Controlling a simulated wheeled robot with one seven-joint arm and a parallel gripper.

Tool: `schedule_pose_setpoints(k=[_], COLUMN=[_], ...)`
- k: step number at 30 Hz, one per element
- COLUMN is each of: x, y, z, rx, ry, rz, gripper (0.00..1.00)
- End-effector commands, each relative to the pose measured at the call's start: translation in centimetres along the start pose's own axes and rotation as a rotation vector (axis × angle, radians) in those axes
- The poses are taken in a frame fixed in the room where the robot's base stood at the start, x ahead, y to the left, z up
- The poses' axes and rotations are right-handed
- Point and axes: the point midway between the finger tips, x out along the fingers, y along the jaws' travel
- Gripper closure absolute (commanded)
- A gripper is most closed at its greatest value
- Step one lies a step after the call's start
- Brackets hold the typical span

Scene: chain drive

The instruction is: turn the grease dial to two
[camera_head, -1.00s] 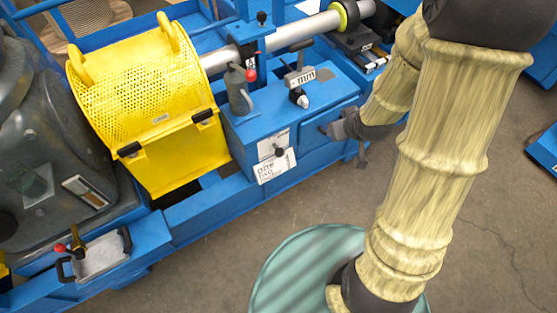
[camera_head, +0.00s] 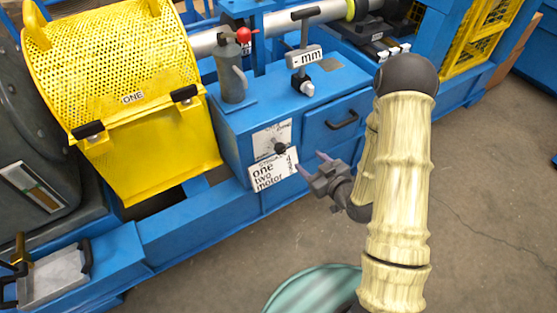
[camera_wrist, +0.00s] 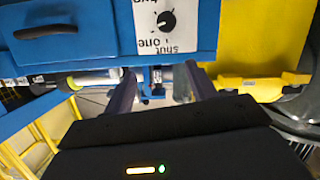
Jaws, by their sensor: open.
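The grease dial (camera_head: 281,149) is a small black knob on a white plate on the front of the blue cabinet. In the wrist view the dial (camera_wrist: 166,22) shows at the top, with upside-down labels reading "shut", "one" and "two" around it. Which label its pointer marks is too small to tell. My gripper (camera_head: 312,165) is open and empty, to the right of the dial and apart from it, fingers towards the cabinet. In the wrist view my gripper (camera_wrist: 158,84) has its two fingers spread below the plate.
A white card (camera_head: 272,176) reading "one two motor" hangs below the dial. A drawer handle (camera_head: 342,121) sticks out to its right. A yellow perforated guard (camera_head: 115,65) stands to the left. A grey oil can (camera_head: 232,75) sits on the cabinet. Bare floor (camera_head: 480,190) lies to the right.

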Motion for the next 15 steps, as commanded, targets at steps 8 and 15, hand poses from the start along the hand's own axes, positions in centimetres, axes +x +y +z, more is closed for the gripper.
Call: schedule_pose_setpoints(k=[8, 15], x=[1.0, 0.7], y=[-2.3, -2.5], z=[7.0, 7.3], rx=[0.054, 0.070], ry=[0.205, 0.264], rz=[0.007, 0.017], gripper=[0.43, 0.43])
